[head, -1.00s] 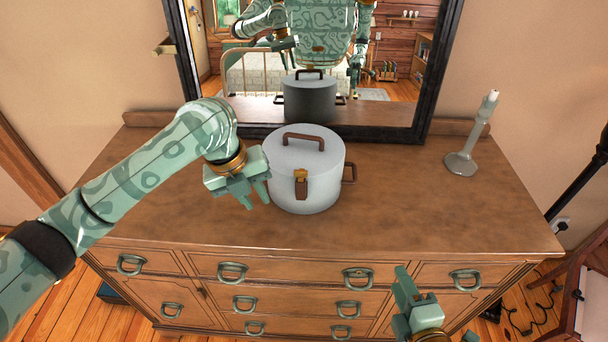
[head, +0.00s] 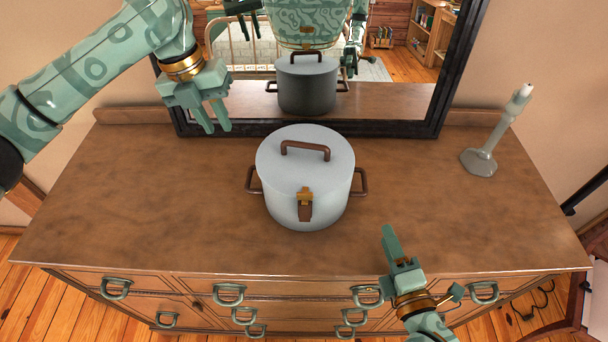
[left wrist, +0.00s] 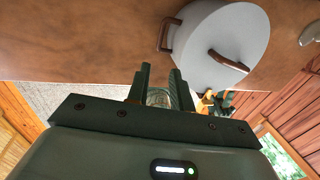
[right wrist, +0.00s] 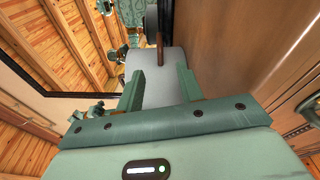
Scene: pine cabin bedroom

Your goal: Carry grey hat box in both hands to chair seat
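The grey hat box (head: 300,205) stands upright on the dresser top, lid on, with a brown lid handle, a front clasp and brown handles at its left and right sides. My left gripper (head: 215,128) is open and empty, above the dresser to the left of and behind the box. The box also shows in the left wrist view (left wrist: 228,40), beyond the fingers. My right gripper (head: 424,262) is open and empty, near the dresser's front edge, right of and in front of the box. In the right wrist view the box (right wrist: 160,88) shows between its fingers.
A dark-framed mirror (head: 440,90) stands behind the box and reflects it. Dark wooden furniture (head: 578,295) shows at the right edge. The dresser top's left part is clear.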

